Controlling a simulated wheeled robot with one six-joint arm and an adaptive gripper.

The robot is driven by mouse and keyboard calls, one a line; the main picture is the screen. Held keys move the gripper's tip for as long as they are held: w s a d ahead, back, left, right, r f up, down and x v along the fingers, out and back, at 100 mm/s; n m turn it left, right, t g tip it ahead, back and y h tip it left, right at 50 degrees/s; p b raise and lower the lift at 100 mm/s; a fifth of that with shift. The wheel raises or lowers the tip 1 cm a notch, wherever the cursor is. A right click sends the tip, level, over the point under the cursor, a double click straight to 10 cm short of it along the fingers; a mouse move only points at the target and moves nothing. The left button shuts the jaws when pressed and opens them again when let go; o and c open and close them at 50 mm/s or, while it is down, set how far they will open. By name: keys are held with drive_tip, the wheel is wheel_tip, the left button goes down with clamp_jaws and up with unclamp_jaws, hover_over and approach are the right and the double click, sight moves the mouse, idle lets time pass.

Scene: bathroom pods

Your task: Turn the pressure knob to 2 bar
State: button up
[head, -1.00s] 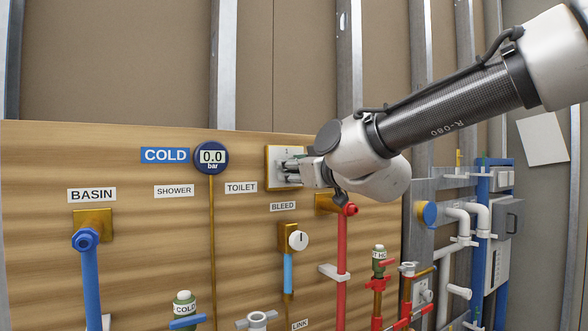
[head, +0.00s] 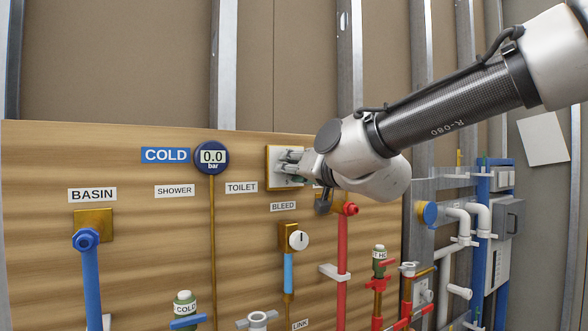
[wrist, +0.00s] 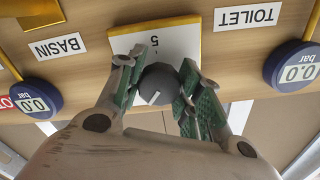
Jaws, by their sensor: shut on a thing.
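The pressure knob (wrist: 162,80) is a round dark grey knob with a white pointer line, seen in the wrist view. It sits on a white plate (wrist: 180,42) with yellow sides. One printed digit shows above the knob; the other scale marks are hidden. My gripper (wrist: 160,86) is shut on the knob, with a green-padded finger on each side. In the head view the plate (head: 272,168) is on the wooden panel, and my gripper (head: 290,160) hides the knob. The round blue COLD gauge (head: 211,157) reads 0.0 bar.
A BLEED valve with a white dial (head: 299,240) sits below the plate. A red pipe (head: 341,255) rises just under my wrist. A blue BASIN pipe (head: 91,275) is at left. A second 0.0 gauge (wrist: 36,98) shows in the wrist view. The panel's upper left is clear.

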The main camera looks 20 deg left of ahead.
drive_tip(key=shift+m, duration=0.5)
drive_tip(key=o, duration=1.1)
drive_tip(key=shift+c, duration=0.2)
drive_tip(key=v, duration=1.2)
